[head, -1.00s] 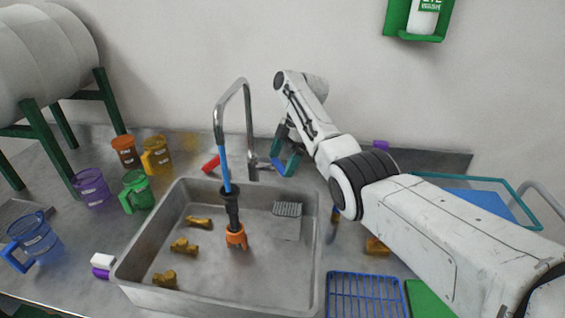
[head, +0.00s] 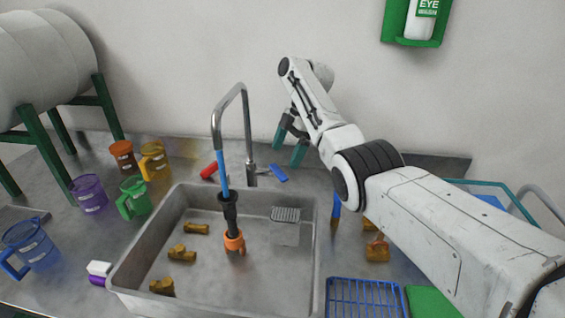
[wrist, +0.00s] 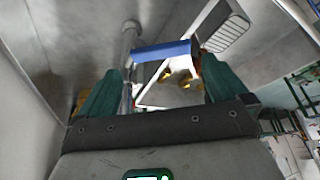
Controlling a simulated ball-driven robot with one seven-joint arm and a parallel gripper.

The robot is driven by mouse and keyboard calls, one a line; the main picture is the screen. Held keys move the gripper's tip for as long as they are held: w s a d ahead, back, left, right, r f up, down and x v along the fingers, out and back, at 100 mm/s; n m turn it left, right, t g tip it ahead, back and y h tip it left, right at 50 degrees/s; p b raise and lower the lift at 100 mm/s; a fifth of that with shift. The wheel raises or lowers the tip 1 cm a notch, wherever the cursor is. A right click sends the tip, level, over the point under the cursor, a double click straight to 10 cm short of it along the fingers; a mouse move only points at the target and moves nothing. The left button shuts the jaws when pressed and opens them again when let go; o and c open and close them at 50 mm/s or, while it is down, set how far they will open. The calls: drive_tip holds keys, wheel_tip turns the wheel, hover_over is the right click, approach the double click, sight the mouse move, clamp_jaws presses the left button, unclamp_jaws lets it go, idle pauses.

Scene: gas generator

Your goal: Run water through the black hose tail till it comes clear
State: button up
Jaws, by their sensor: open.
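The black hose tail (head: 231,214) hangs below a blue length (head: 223,165) from the chrome tap (head: 246,125), over the sink (head: 150,225). Its orange end (head: 234,241) is near the sink floor. No water stream can be made out. A red lever (head: 209,171) is left of the tap and a blue lever (head: 278,172) is right of it. My gripper (head: 286,152) is open, with green fingers, just above the blue lever. In the wrist view the blue lever (wrist: 161,52) lies beyond the open fingers; contact is not visible.
Several brass fittings (head: 182,254) and a grey ridged block (head: 285,215) lie in the sink. Coloured jugs (head: 134,197) stand to its left. A blue rack (head: 365,297) and green mat (head: 430,302) are at front right. An eyewash bottle (head: 421,18) hangs on the wall.

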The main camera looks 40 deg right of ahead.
drive_tip(key=v, duration=0.6)
drive_tip(key=shift+d+r, duration=0.1)
idle(0.4)
